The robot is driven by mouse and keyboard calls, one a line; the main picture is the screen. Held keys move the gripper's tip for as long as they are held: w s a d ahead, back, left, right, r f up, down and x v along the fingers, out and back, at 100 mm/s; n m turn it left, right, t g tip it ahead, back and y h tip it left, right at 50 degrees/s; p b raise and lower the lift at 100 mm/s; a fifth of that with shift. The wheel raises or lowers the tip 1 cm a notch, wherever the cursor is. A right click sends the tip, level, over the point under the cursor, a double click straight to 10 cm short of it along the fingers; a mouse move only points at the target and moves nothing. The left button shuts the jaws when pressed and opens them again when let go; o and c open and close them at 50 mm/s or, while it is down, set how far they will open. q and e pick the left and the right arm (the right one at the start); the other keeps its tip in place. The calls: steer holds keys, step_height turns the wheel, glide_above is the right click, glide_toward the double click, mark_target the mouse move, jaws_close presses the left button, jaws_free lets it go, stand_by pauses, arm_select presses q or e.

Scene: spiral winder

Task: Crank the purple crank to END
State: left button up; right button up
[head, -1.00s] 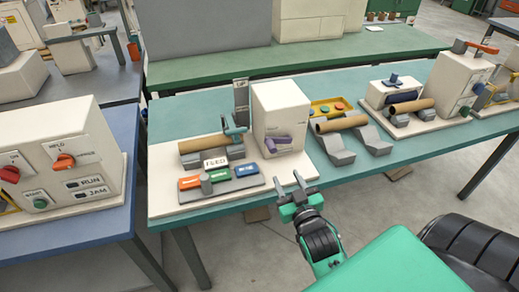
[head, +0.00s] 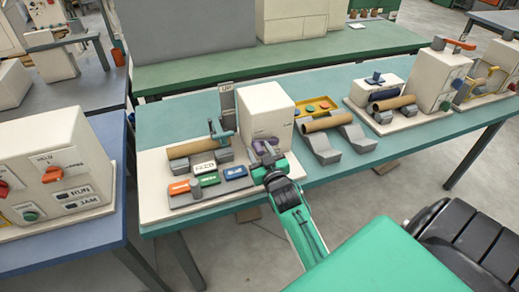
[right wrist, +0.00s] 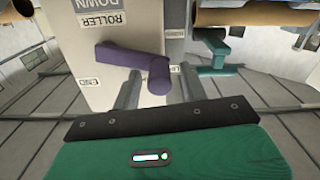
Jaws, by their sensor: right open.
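The purple crank (head: 266,144) is on the front face of the cream winder box (head: 266,106). In the right wrist view the purple crank (right wrist: 128,59) has its arm stretching left and its handle end at the right, pointing toward me. My right gripper (head: 268,162) is right in front of it. In the wrist view the open fingers of this gripper (right wrist: 159,90) stand on either side of the handle end; I cannot tell if they touch it. The END label (right wrist: 89,82) is on the face near the crank, at the left. My left gripper is not in view.
A teal lever (head: 222,132) and a cardboard roll (head: 192,147) are left of the box. A FEED sign (head: 204,167) and coloured blocks sit in front of them. Another roll (head: 328,122) lies on grey supports at the right. The bench (head: 150,128) has bare strips.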

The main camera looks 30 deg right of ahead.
steer(key=shift+w+d, duration=0.1)
steer(key=shift+w, duration=0.1)
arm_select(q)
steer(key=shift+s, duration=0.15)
arm_select(e)
jaws_close()
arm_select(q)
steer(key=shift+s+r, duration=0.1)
arm_select(e)
steer(key=shift+r, duration=0.1)
